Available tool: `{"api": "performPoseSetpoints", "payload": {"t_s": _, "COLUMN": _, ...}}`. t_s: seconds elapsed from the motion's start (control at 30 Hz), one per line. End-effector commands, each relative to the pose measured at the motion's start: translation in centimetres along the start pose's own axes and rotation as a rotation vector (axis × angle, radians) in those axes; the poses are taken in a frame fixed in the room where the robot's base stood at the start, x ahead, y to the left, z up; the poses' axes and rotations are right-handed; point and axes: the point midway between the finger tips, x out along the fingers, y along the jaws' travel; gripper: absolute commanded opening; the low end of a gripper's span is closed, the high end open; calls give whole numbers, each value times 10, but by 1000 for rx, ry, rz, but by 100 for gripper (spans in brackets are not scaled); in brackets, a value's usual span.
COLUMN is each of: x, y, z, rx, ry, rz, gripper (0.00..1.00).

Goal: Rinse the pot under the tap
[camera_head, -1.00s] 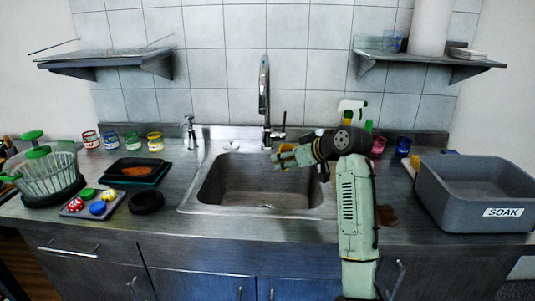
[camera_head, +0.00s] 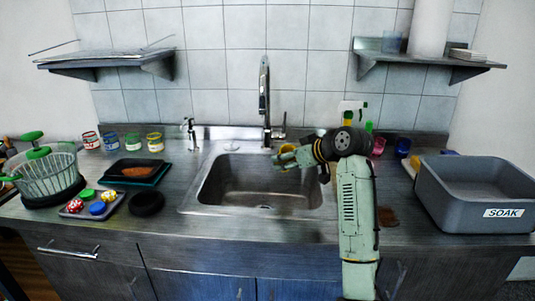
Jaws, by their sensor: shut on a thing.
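My gripper (camera_head: 284,158) is over the back right part of the sink basin (camera_head: 215,190), just in front of and below the tap (camera_head: 265,100). It is shut on a small yellowish thing (camera_head: 286,148), which looks like the pot; its shape is mostly hidden by the fingers. The tap rises upright behind the basin, with its lever (camera_head: 283,124) on its right side. I cannot see any water running. The basin looks empty.
Several coloured jars (camera_head: 132,141) stand at the back left. A dark tray (camera_head: 137,171), a black ring-like thing (camera_head: 147,203) and a green-handled basket (camera_head: 48,175) are on the left. A grey SOAK tub (camera_head: 474,213) and a spray bottle (camera_head: 352,112) are on the right.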

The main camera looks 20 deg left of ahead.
Motion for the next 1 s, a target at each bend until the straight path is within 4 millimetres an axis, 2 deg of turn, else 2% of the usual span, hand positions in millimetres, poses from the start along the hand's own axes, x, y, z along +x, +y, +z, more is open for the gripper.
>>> {"api": "performPoseSetpoints", "payload": {"t_s": 0.37, "x": -3, "y": 0, "z": -1, "rx": 0, "ry": 1, "rz": 1, "gripper": 33}}
{"api": "performPoseSetpoints", "payload": {"t_s": 1.0, "x": -60, "y": -1, "z": -8, "rx": -1, "ry": 1, "rz": 1, "gripper": 33}}
